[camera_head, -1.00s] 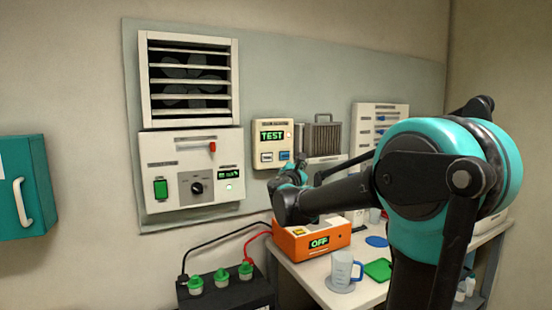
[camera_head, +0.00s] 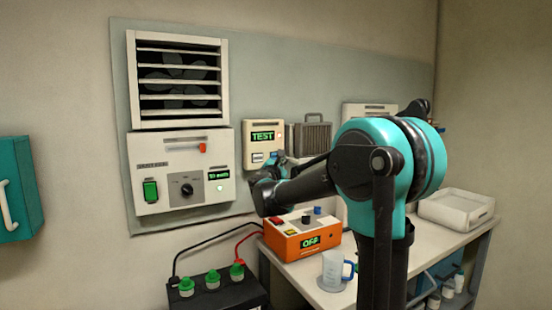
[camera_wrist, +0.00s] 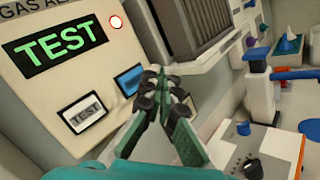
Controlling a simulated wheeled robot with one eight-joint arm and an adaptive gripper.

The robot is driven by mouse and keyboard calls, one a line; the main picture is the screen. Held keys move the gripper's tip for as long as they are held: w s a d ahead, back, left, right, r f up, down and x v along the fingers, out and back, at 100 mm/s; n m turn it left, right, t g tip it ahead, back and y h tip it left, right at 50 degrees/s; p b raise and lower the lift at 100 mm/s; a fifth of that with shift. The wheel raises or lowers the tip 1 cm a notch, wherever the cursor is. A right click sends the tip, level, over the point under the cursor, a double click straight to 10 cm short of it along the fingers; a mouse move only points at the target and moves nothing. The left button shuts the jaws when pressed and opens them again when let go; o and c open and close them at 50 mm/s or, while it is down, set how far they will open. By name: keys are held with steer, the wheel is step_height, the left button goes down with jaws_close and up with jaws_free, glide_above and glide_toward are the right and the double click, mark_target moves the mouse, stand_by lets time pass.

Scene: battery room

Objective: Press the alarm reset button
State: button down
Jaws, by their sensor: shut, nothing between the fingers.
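The gas alarm (camera_head: 263,124) is a cream wall box with a green TEST display; it fills the upper left of the wrist view (camera_wrist: 30,87). A small lamp (camera_wrist: 116,22) by the display glows white with a red rim. Below are a pale button marked TEST (camera_wrist: 84,108) and a blue button (camera_wrist: 129,79), whose label I cannot read. I take the blue one as the alarm reset button. My gripper (camera_wrist: 165,84) is shut and empty, its tips just right of the blue button in the wrist view. Contact cannot be told. In the head view my gripper (camera_head: 276,163) is at the alarm's lower edge.
A grey finned box (camera_head: 313,137) is right of the alarm. An orange unit reading OFF (camera_head: 290,247) and a measuring jug (camera_head: 331,272) stand on the bench below. A panel with a fan grille and switches (camera_head: 150,150) is left. A white tray (camera_head: 457,211) lies at right.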

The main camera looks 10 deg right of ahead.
steer(key=shift+w+a, duration=0.3)
steer(key=shift+w, duration=0.35)
steer(key=shift+w+a, duration=0.25)
steer(key=shift+w, duration=0.35)
steer(key=shift+w, duration=0.2)
stand_by(0.5)
steer(key=shift+w+a, duration=0.15)
steer(key=shift+w, duration=0.05)
steer(key=shift+w+a, duration=0.15)
steer(key=shift+w, duration=0.25)
stand_by(0.8)
steer(key=shift+s, duration=0.1)
steer(key=shift+s+d, duration=0.3)
steer(key=shift+s, duration=0.4)
steer(key=shift+s+d, duration=0.3)
steer(key=shift+s, duration=0.45)
steer(key=shift+s+d, duration=0.35)
steer(key=shift+s, duration=0.45)
steer(key=shift+s+d, duration=0.3)
steer(key=shift+s, duration=0.45)
steer(key=shift+s, duration=0.1)
